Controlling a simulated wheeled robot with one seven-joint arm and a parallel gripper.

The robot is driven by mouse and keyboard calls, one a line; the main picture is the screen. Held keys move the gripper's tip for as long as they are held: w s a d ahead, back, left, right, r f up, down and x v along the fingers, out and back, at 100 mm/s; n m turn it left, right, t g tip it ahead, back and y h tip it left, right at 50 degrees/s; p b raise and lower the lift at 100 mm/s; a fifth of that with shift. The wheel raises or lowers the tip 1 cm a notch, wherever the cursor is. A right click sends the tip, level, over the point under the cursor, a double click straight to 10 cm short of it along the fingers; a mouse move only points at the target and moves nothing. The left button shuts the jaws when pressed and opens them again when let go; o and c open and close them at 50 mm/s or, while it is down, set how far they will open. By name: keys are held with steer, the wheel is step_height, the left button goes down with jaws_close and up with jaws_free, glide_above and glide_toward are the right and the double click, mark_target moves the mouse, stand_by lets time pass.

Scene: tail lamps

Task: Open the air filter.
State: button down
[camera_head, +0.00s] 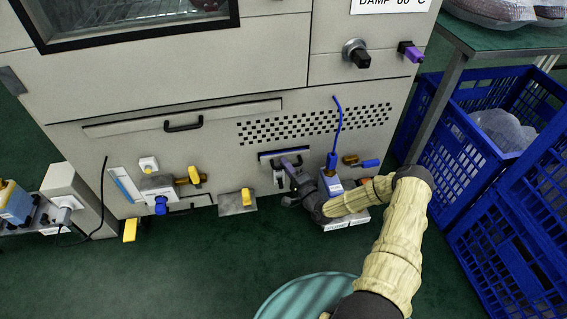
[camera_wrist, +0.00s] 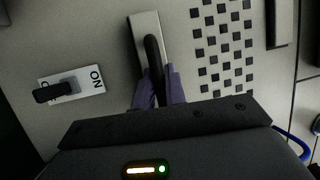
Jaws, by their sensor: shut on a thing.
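The front of a pale cabinet (camera_head: 210,150) stands before me. Low on it is a narrow plate with a dark blue edge (camera_head: 270,154), which looks like the air filter's front; no label shows. In the wrist view a pale plate (camera_wrist: 138,25) carries a black bar handle (camera_wrist: 152,48). My gripper (camera_head: 291,163) is at this plate in the head view. In the wrist view its purple fingers (camera_wrist: 159,75) lie on either side of the handle's near end and are shut on it. The gripper body hides what lies below the fingers.
A black lever switch (camera_wrist: 55,92) on an ON plate sits left of the handle in the wrist view. A vent grid (camera_head: 315,124) lies above the plate. Blue crates (camera_head: 500,205) stand right of my arm. A teal round top (camera_head: 310,300) is in front. Valves (camera_head: 195,176) are left.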

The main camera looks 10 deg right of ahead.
steer(key=s+p, duration=0.4)
steer(key=s, duration=1.5)
steer(key=shift+p, duration=0.3)
steer(key=c, duration=1.8)
jaws_free()
steer(key=shift+d, duration=0.1)
steer(key=o, duration=0.3)
steer(key=shift+o, duration=0.2)
steer(key=p+v, duration=0.3)
steer(key=v, duration=1.4)
steer(key=shift+s, duration=0.2)
